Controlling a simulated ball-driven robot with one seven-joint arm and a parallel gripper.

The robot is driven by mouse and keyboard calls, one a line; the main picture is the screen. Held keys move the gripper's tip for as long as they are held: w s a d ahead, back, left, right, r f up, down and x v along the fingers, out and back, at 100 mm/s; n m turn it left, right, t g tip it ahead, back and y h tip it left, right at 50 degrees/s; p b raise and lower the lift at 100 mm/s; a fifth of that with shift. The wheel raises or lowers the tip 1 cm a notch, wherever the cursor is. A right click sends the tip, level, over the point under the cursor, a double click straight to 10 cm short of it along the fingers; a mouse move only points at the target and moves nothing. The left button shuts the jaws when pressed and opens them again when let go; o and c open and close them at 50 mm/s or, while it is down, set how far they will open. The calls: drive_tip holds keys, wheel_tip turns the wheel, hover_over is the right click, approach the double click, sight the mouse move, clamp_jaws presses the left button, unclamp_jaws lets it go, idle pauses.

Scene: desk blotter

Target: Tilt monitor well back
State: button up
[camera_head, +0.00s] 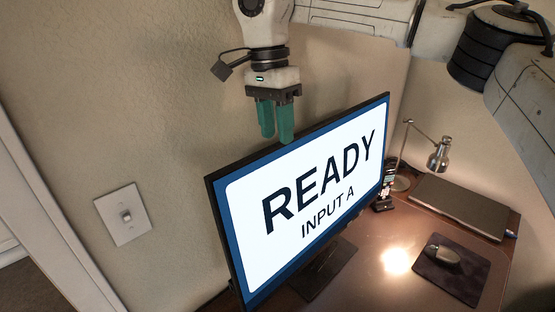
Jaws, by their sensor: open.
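The monitor (325,190) stands on the desk on a dark stand (322,270). Its lit screen reads "READY INPUT A" and its panel looks close to upright. My gripper (276,138) hangs down from above with two green fingers at the monitor's top edge. The fingers are open with a small gap between them. The left finger ends behind or above the edge, and the right one overlaps the edge in the picture. I cannot tell whether either touches the monitor. The back of the monitor is hidden.
The wooden desk (375,285) holds a closed laptop (460,207), a lamp (438,155), and a mouse (443,254) on a dark mat (455,280) to the right. A wall with a light switch (124,214) is at left. The desk's front middle is clear.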

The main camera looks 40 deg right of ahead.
sight(280, 160)
drive_tip(key=shift+s+f+p, duration=0.2)
drive_tip(key=shift+f+p, duration=0.05)
drive_tip(key=shift+f, duration=0.95)
drive_tip(key=shift+s+f+p, duration=0.15)
drive_tip(key=shift+f+p, duration=0.1)
drive_tip(key=shift+f, duration=0.9)
drive_tip(key=shift+s+f+p, duration=0.2)
drive_tip(key=shift+f+p, duration=0.05)
drive_tip(key=shift+f, duration=0.95)
drive_tip(key=shift+c, duration=0.4)
clamp_jaws()
